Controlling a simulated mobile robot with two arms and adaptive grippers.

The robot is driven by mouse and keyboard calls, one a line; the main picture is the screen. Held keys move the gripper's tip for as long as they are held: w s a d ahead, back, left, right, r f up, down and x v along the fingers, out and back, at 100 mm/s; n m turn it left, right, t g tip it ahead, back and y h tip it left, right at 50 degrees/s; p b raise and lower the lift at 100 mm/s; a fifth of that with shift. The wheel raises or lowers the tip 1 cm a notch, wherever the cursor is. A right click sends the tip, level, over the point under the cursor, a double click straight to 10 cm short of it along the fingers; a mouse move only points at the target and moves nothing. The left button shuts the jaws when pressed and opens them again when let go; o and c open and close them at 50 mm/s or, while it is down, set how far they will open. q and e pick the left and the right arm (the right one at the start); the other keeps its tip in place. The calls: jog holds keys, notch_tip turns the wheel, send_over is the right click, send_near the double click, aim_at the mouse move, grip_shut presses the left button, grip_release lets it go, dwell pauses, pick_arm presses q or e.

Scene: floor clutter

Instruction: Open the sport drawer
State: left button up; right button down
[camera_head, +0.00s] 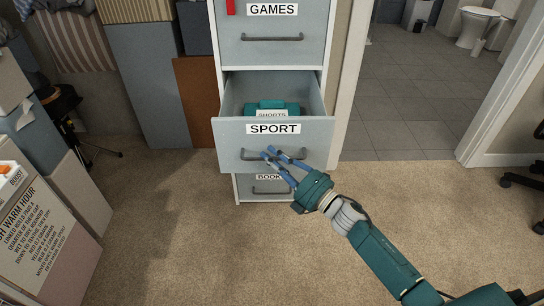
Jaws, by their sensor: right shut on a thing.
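The SPORT drawer (231,135) of the pale grey cabinet is pulled out in the middle of the camera_head view. Its front carries a white SPORT label and a dark bar handle (250,155). A teal thing (272,106) with a label reading SHORTS lies inside it. My right gripper (268,153) reaches in from the lower right, and its blue fingers are shut on the handle, near the handle's middle. My left gripper is not in view.
The shut GAMES drawer (250,20) is above and the BOOK drawer (262,188) below, partly hidden. Boxes (145,85) stand left of the cabinet. A sign (45,235) is at the lower left. A tiled doorway opens at right. Carpet in front is clear.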

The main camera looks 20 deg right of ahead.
jog(key=c, duration=1.9)
grip_release()
jog(key=shift+d, duration=0.1)
jog(key=shift+c, duration=0.2)
jog(key=shift+s, duration=0.1)
jog(key=v, duration=1.2)
